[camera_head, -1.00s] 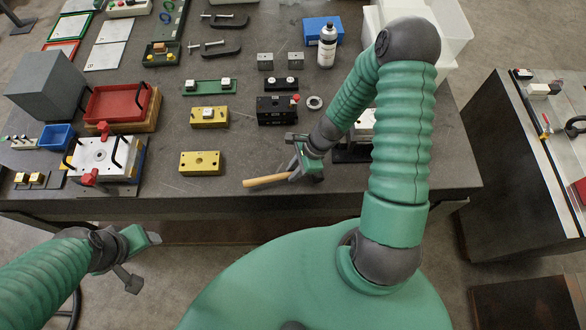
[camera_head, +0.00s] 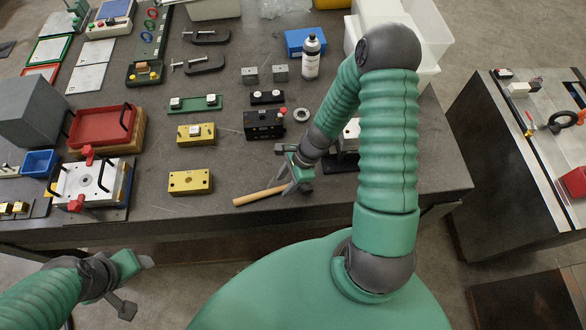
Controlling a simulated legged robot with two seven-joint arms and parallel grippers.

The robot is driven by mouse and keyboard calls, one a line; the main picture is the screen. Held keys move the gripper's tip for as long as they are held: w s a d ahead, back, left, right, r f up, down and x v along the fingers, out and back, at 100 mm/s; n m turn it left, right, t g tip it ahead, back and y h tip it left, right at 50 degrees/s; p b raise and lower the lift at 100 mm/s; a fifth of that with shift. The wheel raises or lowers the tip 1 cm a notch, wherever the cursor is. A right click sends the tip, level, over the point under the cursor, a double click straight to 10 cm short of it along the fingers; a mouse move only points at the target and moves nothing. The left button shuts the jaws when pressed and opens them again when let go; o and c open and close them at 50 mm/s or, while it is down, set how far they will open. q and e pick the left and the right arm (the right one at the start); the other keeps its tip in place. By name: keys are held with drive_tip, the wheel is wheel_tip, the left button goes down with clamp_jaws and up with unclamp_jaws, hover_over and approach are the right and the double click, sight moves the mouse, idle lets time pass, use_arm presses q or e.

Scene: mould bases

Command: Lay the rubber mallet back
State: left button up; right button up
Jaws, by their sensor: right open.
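The rubber mallet lies near the front edge of the bench, its light wooden handle (camera_head: 258,197) pointing left. Its head is hidden or hard to make out at my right gripper. My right gripper (camera_head: 290,186) reaches down at the right end of the handle, with its green fingers open around or beside the mallet; I cannot tell whether they touch it. My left gripper (camera_head: 148,263) hangs empty in front of the bench at the lower left, seen side-on, so its opening does not show.
Yellow blocks (camera_head: 190,182) and a black block (camera_head: 264,124) stand behind the mallet. A white mould base with red clamps (camera_head: 92,183) is at the left.

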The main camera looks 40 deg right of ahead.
drive_tip(key=v, duration=1.6)
drive_tip(key=a+f+n+h+b, duration=0.2)
drive_tip(key=a+f+n+b, duration=0.1)
drive_tip(key=n, duration=0.8)
drive_tip(key=s+a+f+n+t+h+b, duration=0.1)
drive_tip(key=a+f+n+h+b, duration=0.1)
drive_tip(key=a+n+b, duration=0.4)
drive_tip(key=shift+s+a+f+n+h, duration=0.4)
drive_tip(key=shift+a+n, duration=0.95)
drive_tip(key=shift+n, duration=1.15)
drive_tip(key=shift+w+d+f, duration=0.1)
drive_tip(key=shift+d+f, duration=0.05)
drive_tip(key=shift+d, duration=0.2)
